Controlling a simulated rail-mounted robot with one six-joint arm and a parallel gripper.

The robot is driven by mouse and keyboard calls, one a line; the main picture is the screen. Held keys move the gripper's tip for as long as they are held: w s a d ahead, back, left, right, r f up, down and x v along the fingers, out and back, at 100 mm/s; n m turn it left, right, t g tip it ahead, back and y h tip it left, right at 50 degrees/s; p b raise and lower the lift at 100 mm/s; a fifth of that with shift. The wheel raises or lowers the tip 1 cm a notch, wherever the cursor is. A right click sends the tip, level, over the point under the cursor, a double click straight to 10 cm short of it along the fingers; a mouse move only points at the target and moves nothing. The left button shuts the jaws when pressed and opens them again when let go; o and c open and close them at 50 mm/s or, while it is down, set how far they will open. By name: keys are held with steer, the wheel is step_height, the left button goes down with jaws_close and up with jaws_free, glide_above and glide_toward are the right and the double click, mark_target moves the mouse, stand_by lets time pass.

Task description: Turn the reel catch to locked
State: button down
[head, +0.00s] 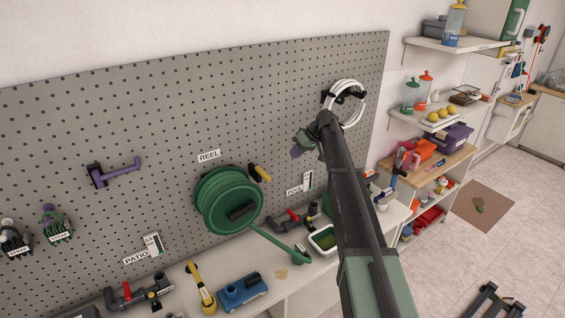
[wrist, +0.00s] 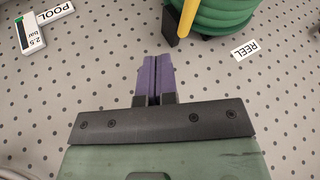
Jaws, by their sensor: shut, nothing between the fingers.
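The green hose reel (head: 212,212) hangs on the pegboard under a REEL label (head: 209,156). The reel catch (head: 258,173), a yellow lever on a black base, sits at the reel's upper right. In the wrist view the yellow lever (wrist: 187,19) is at the top, partly cut off, in front of the reel (wrist: 222,20). My gripper (head: 296,152) is to the upper right of the catch, apart from it. Its purple fingers (wrist: 154,60) are shut and empty, just below the lever in the wrist view. No lock marking on the catch is readable.
The grey pegboard (head: 120,110) stands behind. A white coiled hose (head: 350,84) hangs near my arm. A POOL gauge label (head: 295,189) is right of the reel. The bench (head: 262,303) below holds pipes, a yellow tool and a blue box (head: 241,292).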

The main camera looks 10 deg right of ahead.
mark_target(263, 174)
steer(key=a+f+b, duration=0.7)
steer(key=a+f, duration=0.1)
steer(key=shift+w+a, duration=0.35)
steer(key=shift+s+d, duration=0.15)
